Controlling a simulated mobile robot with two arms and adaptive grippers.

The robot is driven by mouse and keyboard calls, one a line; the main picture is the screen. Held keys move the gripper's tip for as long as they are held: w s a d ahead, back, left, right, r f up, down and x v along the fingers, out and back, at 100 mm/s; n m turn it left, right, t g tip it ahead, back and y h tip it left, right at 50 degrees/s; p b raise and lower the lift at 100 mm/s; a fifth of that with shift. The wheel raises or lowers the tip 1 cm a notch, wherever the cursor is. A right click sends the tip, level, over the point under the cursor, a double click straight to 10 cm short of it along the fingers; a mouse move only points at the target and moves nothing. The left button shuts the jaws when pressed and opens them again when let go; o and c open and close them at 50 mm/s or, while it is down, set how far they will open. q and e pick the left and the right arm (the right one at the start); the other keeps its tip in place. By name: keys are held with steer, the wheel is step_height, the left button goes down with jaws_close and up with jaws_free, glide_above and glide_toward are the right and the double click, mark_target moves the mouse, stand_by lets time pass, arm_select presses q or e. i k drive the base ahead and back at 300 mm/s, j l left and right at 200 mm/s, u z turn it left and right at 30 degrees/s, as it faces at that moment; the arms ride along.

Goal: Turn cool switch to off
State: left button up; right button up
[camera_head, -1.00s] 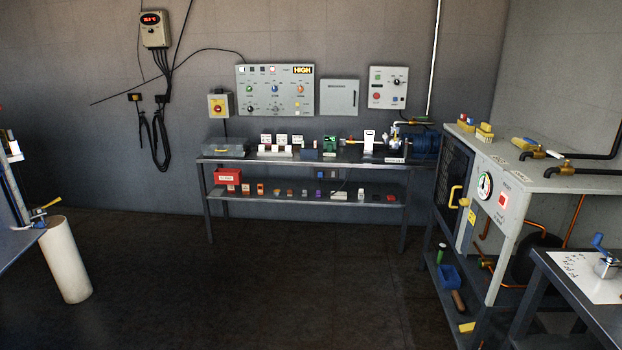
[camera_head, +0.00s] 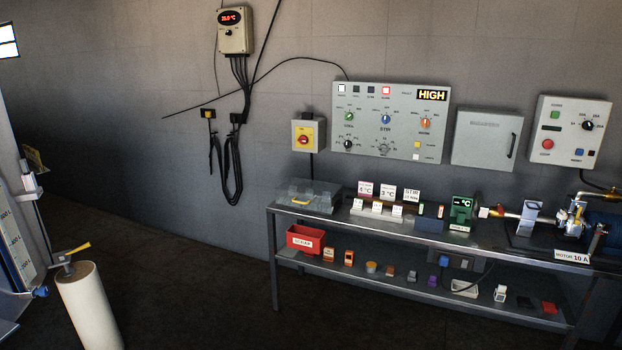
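A grey control panel (camera_head: 367,142) hangs on the wall above the steel bench. It has a row of three coloured rotary knobs: a green knob (camera_head: 349,117), a blue knob (camera_head: 386,119) and an orange knob (camera_head: 425,123). The word under the green knob looks like COOL, but it is small; the knob's exact setting cannot be read. A black knob (camera_head: 348,145) and a pale knob (camera_head: 384,149) sit below. Neither of my grippers is in view.
A steel bench (camera_head: 272,246) with small items on two levels stands below the panel. A closed grey box (camera_head: 486,140) and a second switch panel (camera_head: 569,131) are to the right. A white cylinder (camera_head: 90,308) stands at the lower left. The dark floor (camera_head: 190,280) before the bench is clear.

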mark_target(349, 115)
steer(key=i+z, duration=0.15)
steer(key=i, duration=0.55)
steer(key=i+j+z, duration=0.1)
steer(key=i, duration=0.6)
